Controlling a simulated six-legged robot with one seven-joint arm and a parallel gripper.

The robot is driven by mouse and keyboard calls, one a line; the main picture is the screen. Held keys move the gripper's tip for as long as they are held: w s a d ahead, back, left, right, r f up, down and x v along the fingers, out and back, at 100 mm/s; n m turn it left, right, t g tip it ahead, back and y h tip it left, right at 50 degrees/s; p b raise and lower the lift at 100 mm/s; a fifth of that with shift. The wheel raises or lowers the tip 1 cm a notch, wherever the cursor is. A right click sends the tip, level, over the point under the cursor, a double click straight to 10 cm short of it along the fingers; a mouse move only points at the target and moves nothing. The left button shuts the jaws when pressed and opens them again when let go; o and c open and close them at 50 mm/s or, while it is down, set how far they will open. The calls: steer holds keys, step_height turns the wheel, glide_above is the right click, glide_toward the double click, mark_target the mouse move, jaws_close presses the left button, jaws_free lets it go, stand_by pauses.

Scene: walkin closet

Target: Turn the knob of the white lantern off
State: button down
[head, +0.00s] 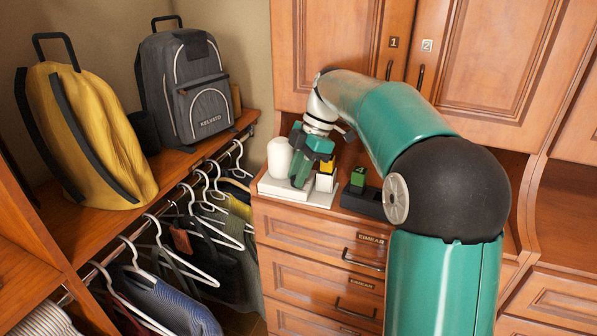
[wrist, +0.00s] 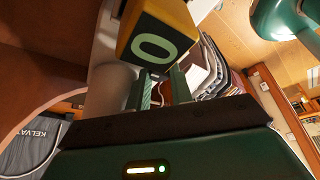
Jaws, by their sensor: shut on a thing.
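The white lantern stands on the drawer cabinet's top in the head view, with a flat white base (head: 268,187), a white cylinder (head: 280,158) at its left and a yellow block (head: 328,165) on a white post at its right. In the wrist view the yellow-and-black block (wrist: 158,42) shows a pale green 0 close up. My gripper (head: 301,178) points down between cylinder and block; its green fingers also show in the wrist view (wrist: 163,90). It is shut on the lantern's knob, which the fingers mostly hide.
A black base with a green block (head: 358,178) marked 4 stands just right of the lantern. Cabinet doors (head: 345,50) rise behind. At left, a grey backpack (head: 188,85) and a yellow bag (head: 88,135) sit on a shelf above hanging clothes.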

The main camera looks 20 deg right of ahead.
steer(key=c, duration=1.2)
jaws_free()
steer(key=shift+c, duration=0.2)
